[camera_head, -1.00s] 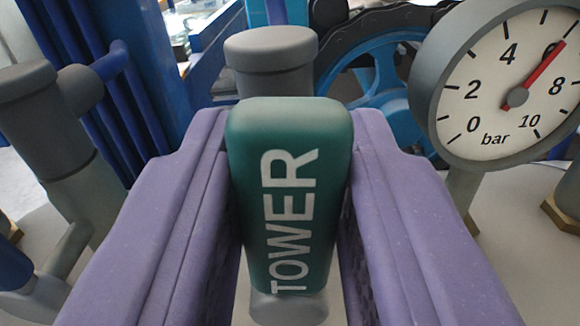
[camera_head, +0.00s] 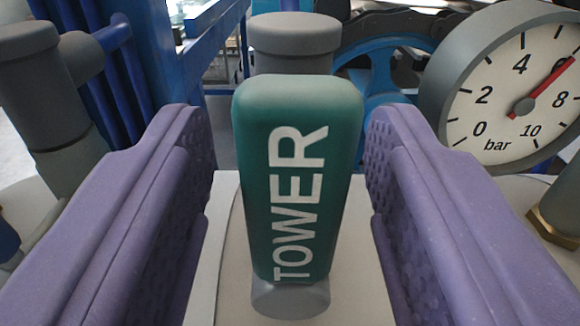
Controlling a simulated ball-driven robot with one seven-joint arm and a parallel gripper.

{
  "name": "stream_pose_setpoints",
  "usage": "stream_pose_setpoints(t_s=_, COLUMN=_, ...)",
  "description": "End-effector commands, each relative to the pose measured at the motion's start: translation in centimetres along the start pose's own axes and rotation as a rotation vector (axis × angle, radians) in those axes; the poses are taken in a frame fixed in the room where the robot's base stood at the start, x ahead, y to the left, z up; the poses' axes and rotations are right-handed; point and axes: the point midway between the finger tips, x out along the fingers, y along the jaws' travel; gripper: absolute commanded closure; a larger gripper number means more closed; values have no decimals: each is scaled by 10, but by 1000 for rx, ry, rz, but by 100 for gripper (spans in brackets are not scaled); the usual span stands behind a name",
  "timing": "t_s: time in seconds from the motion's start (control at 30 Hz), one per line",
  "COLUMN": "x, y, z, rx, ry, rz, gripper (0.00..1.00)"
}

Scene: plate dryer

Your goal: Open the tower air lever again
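The tower air lever (camera_head: 298,180) is a green, rounded handle with white "TOWER" lettering, in the middle of the camera_head view. It points up and toward the camera from a grey base (camera_head: 290,299). My gripper (camera_head: 295,195) is open, with one purple padded finger on each side of the lever. A gap shows between each finger and the lever, so neither touches it. The valve body below the lever is mostly hidden.
A round pressure gauge (camera_head: 490,125) marked in bar stands at the right, its red needle near 6. A grey capped cylinder (camera_head: 294,42) stands behind the lever. Grey pipework (camera_head: 40,100) is at the left. A blue wheel (camera_head: 385,85) and blue frame (camera_head: 215,40) are behind.

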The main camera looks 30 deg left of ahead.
Motion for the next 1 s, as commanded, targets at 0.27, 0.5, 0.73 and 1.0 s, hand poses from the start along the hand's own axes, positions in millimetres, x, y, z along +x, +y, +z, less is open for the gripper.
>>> stream_pose_setpoints(t_s=0.27, x=-10, y=0, z=-2, rx=0, ry=1, rz=0, gripper=49)
stream_pose_setpoints(t_s=0.5, x=-54, y=-1, z=-3, rx=-1, ry=-1, rz=-1, gripper=49)
stream_pose_setpoints(t_s=0.73, x=-77, y=0, z=-1, rx=0, ry=1, rz=0, gripper=49)
stream_pose_setpoints(t_s=1.0, x=-78, y=0, z=0, rx=0, ry=1, rz=0, gripper=49)
